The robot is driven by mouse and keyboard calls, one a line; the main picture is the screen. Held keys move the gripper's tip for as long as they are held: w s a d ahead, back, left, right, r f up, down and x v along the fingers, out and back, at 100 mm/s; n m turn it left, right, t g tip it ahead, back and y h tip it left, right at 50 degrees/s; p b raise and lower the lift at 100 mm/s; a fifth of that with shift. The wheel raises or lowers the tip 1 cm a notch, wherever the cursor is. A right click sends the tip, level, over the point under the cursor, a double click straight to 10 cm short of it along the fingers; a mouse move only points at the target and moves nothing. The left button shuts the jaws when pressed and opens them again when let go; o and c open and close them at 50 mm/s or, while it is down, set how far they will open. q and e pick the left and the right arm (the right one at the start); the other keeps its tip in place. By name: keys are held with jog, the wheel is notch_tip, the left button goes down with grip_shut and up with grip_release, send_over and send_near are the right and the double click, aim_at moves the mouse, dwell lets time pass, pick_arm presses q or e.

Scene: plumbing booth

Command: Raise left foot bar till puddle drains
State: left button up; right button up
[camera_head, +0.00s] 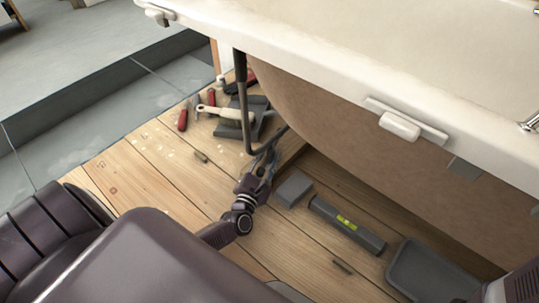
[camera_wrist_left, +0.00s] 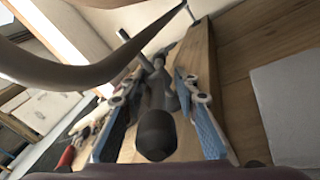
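The white tray (camera_head: 330,50) tilts across the head view; I cannot make out a puddle on it. A dark bent bar (camera_head: 243,105) hangs from its left end, then turns right near the floor. In the left wrist view the bar's curve (camera_wrist_left: 75,77) crosses the upper left, outside the fingers. My left gripper (camera_head: 266,160) is low beside the bend, seen just below it. In the wrist view its blue-padded fingers (camera_wrist_left: 160,110) stand apart. A dark round-ended piece (camera_wrist_left: 155,130) lies between them, with narrow gaps showing; I cannot tell what it belongs to.
Tools with red (camera_head: 183,119) and cream handles (camera_head: 224,113) lie left of the bar. A grey block (camera_head: 293,189), a spirit level (camera_head: 346,225) and a grey pan (camera_head: 430,272) lie on the planks to the right. Open planks (camera_head: 150,165) lie to the left.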

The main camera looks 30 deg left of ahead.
pick_arm(q)
jog(key=v, duration=1.2)
jog(key=shift+s, duration=0.1)
